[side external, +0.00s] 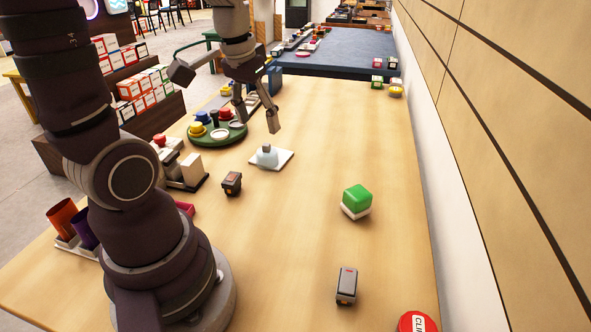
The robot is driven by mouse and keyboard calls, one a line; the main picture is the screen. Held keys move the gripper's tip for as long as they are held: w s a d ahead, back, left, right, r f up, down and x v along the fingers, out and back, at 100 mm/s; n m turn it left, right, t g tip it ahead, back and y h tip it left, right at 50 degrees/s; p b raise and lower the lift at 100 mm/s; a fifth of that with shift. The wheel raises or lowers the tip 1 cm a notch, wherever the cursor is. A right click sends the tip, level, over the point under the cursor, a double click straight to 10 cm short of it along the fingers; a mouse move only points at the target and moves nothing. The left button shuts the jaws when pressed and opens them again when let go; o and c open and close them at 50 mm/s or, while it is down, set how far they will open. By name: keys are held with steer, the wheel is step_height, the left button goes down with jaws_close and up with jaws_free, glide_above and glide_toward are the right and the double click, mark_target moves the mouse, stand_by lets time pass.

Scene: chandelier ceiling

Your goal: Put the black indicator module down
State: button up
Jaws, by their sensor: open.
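My gripper (256,118) is open, its fingers spread above the far left part of the table, with nothing visible between them. A small black module with an orange mark (231,183) rests on the wooden table, nearer the camera than my gripper and apart from it. A second small dark module, with a grey top and a red mark (347,285), stands on the table at the front right, far from my gripper. Which of the two is the black indicator module I cannot tell.
A white plate with a pale domed piece (267,154) lies near my gripper. A green round tray (200,140) with colored pieces is left of it. A green-and-white block (356,201) and a red round item (417,322) are at right. The table's middle is clear.

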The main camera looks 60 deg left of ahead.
steer(key=s+d+r+m+t, duration=0.1)
steer(key=d+m, duration=0.1)
steer(key=d, duration=0.3)
steer(key=s+d+r+m+t+h, duration=0.1)
steer(key=d+m+t, duration=0.1)
steer(key=d, duration=0.3)
steer(key=shift+s+d+r+m, duration=0.15)
steer(key=shift+s+m, duration=0.25)
steer(key=shift+m, duration=0.1)
